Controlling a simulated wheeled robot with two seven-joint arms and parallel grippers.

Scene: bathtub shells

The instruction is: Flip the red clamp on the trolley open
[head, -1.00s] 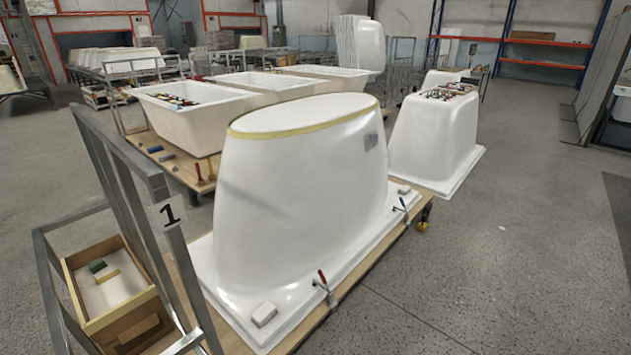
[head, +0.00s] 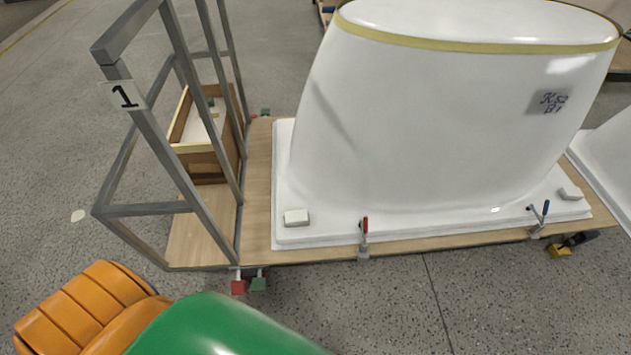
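Neither gripper shows in the head view.
A blue-handled clamp (head: 541,215) is farther right on the same edge. A white block (head: 296,217) lies on the flange. A grey metal frame (head: 180,150) marked 1 rises at the trolley's left end, with a wooden box (head: 205,160) inside. The floor before the trolley is clear.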

